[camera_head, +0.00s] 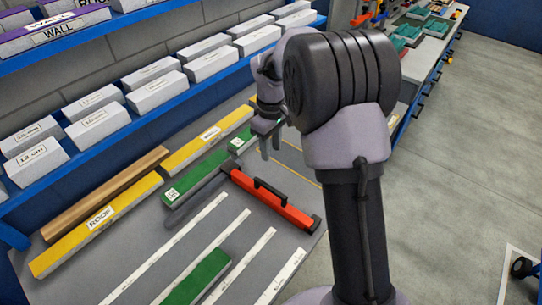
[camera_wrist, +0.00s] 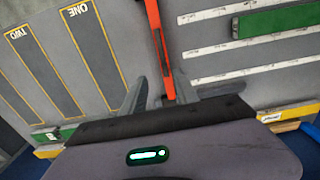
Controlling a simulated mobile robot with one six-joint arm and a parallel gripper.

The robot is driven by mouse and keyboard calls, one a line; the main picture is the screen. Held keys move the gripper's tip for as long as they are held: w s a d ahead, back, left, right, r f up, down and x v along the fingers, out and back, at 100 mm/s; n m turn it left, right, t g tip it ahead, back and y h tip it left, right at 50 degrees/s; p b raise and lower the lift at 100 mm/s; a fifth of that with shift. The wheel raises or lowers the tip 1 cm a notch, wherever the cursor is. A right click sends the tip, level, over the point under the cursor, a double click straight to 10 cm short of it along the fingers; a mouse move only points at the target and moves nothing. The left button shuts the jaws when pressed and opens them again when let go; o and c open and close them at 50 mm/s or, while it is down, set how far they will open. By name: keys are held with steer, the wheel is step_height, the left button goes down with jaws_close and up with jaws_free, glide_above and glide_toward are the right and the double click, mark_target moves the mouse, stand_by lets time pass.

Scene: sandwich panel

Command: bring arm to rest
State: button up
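The red tool (camera_head: 290,211), a long bar with a black grip, lies on the bench. In the wrist view the red bar (camera_wrist: 156,30) runs between and beyond the fingers, apart from them. My arm is folded, with its elbow high over the bench's right edge.
Yellow bars (camera_head: 97,224), a wooden strip (camera_head: 105,193) and green blocks (camera_head: 196,176) lie along the bench. White strips (camera_head: 165,250) mark its front. Blue shelves (camera_head: 130,130) with white boxes stand behind. Grey floor (camera_head: 450,170) is open at right.

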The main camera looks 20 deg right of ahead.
steer(key=shift+r, duration=0.1)
stand_by(0.3)
steer(key=s+a+r+m+t+b, duration=0.2)
steer(key=s+a+r+m+b, duration=0.25)
steer(key=s+r, duration=0.55)
steer(key=s+a+f+m+t+y+b, duration=0.1)
steer(key=s+m+t, duration=0.1)
steer(key=s, duration=0.7)
steer(key=s+a+f+m+t+y+b, duration=0.1)
steer(key=s+m, duration=0.3)
steer(key=s, duration=0.5)
steer(key=shift+s+a+f+m+t+b, duration=0.2)
steer(key=shift+a+m+t+b, duration=0.15)
steer(key=shift+a+t+b, duration=0.15)
